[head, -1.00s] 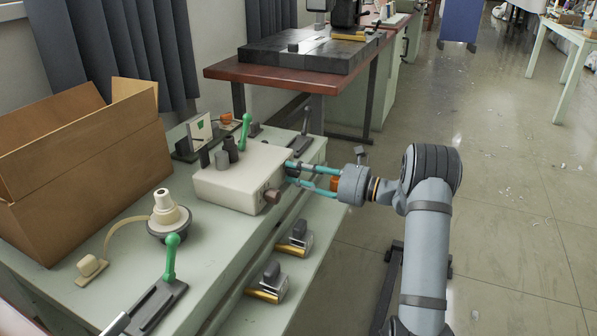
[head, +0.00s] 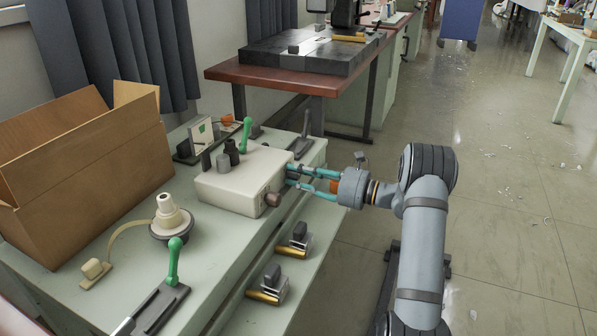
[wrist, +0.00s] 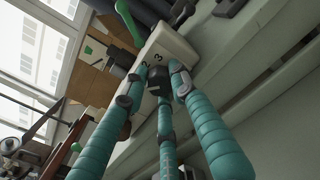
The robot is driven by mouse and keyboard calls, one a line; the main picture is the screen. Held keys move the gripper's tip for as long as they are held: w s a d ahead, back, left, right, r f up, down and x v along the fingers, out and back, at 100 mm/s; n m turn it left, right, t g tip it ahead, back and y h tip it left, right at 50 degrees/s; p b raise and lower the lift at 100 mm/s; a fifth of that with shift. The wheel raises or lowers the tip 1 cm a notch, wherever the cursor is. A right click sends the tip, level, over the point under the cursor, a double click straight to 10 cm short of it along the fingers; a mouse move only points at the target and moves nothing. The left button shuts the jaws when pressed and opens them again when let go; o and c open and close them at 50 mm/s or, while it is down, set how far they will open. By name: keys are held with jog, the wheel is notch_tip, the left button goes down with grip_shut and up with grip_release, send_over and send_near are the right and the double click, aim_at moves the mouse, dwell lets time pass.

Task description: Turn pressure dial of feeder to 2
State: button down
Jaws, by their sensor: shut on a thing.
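The feeder (head: 240,182) is a cream box on the pale green bench, with dark and grey cylinders on top and a brownish knob (head: 273,198) on its front. In the wrist view the feeder (wrist: 172,45) shows printed digits; I read a 3 and perhaps a 2 beside it. A dark pressure dial (wrist: 158,80) sits just below these digits. My gripper (head: 291,177) has teal fingers and reaches the feeder's right face. In the wrist view my gripper (wrist: 158,83) has its fingertips around the dark dial, shut on it. The dial's pointer is hidden by the fingers.
An open cardboard box (head: 85,180) stands on the bench at left. A cream spool (head: 172,218) and green-handled levers (head: 174,262) stand nearby. Tape-dispenser-like items (head: 268,285) lie on the lower shelf. The floor (head: 500,200) at right is mostly clear.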

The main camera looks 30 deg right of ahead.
jog(key=r+m+p, duration=0.1)
jog(key=m+p, duration=0.1)
jog(key=p, duration=0.1)
jog(key=shift+d+r+p, duration=0.15)
jog(key=shift+p, duration=0.25)
jog(key=shift+w+m+p, duration=0.1)
jog(key=shift+m+p, duration=0.8)
jog(key=shift+p, duration=0.35)
jog(key=m+p, duration=0.4)
jog(key=p, duration=0.1)
jog(key=shift+d+f+m, duration=0.15)
jog(key=shift+f+m, duration=0.15)
jog(key=shift+f, duration=0.1)
